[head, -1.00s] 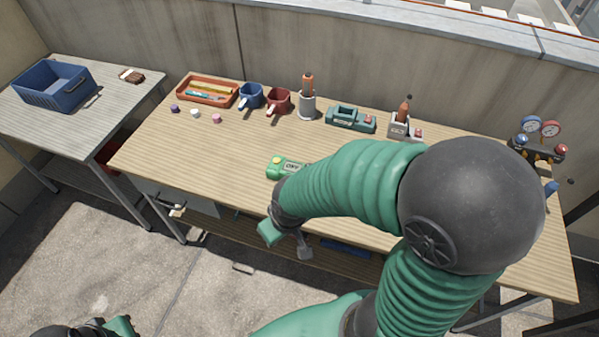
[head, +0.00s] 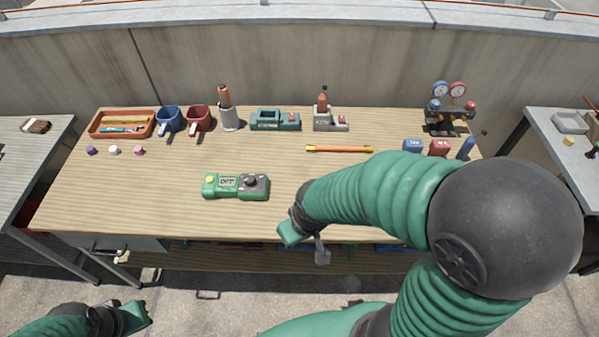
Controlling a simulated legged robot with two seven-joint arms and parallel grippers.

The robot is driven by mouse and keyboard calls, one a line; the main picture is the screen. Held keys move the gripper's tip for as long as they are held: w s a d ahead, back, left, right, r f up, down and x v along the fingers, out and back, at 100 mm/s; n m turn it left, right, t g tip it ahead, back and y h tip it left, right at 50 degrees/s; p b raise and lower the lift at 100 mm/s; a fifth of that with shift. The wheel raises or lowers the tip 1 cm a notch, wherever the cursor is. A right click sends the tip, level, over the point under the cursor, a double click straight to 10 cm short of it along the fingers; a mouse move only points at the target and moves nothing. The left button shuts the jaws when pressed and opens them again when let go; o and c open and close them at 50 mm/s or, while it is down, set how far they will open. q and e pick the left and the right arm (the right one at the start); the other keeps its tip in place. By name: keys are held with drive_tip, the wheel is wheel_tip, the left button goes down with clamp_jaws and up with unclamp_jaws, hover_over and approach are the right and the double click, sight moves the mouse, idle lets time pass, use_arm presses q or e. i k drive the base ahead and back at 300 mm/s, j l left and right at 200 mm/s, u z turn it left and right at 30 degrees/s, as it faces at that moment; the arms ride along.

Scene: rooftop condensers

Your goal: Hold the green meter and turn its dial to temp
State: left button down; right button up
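The green meter (head: 236,186) lies flat on the wooden bench (head: 190,215). It has a yellow button at its left end, a small display reading what looks like OFF, and a dark dial (head: 250,182) on its right part. The dial's setting is too small to read. My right gripper (head: 304,241) hangs at the bench's front edge, right of the meter and apart from it; I cannot tell its opening. My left gripper (head: 138,315) is low at the bottom left, in front of the bench and away from the meter; its fingers are unclear.
Along the back stand an orange tray (head: 93,131), blue mug (head: 169,121), red mug (head: 199,120), metal cup (head: 229,119), teal device (head: 275,121) and gauge set (head: 447,112). An orange-yellow rod (head: 339,149) lies mid-bench. Bench space around the meter is clear.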

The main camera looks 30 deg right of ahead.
sight(250, 180)
drive_tip(key=z, duration=0.55)
drive_tip(key=i+j+z, duration=0.35)
drive_tip(key=j, duration=0.35)
drive_tip(key=i+j+z, duration=0.2)
drive_tip(key=i+j, duration=0.15)
